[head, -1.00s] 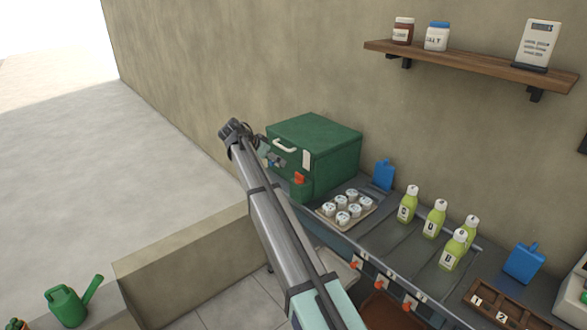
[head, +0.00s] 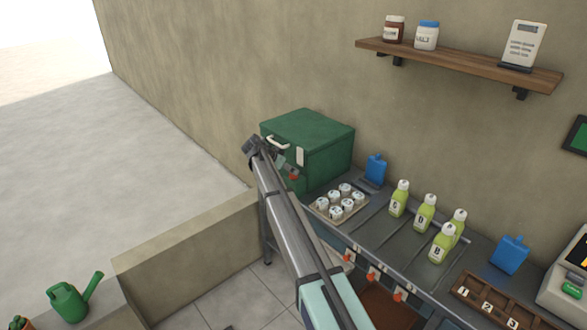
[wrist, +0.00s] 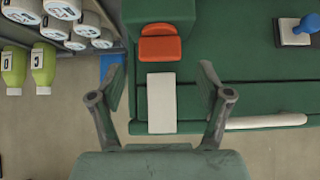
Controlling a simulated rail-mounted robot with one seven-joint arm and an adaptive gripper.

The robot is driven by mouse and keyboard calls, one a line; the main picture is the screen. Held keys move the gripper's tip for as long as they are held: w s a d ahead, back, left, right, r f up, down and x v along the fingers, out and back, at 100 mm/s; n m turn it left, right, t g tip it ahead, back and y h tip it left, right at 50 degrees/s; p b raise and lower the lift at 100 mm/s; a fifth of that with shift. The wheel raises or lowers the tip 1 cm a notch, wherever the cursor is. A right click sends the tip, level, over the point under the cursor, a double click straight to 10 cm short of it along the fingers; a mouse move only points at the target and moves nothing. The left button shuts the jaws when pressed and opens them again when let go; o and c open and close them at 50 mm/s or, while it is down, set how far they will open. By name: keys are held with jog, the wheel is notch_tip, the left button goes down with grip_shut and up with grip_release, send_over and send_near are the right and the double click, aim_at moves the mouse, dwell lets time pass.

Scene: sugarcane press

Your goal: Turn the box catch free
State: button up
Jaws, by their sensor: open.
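The green box (head: 325,150) stands at the far left end of the counter against the wall. A pale upright bar (head: 300,156), apparently the catch, is on its front face near the right. It also shows in the wrist view (wrist: 161,103), across the seam of the box. My gripper (wrist: 162,88) is open in front of the box, with one finger on each side of the pale bar and visible space on both sides. I cannot tell how far the fingertips are from the box face. In the head view my gripper (head: 272,157) partly covers the front of the box.
A white handle (wrist: 265,121) is on the box front, beside the right finger. A tray of white-lidded jars (head: 340,202) and green bottles (head: 424,212) stand on the counter.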

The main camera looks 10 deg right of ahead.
jog(key=shift+p+x, duration=0.5)
jog(key=shift+x, duration=1.65)
jog(key=c, duration=1.2)
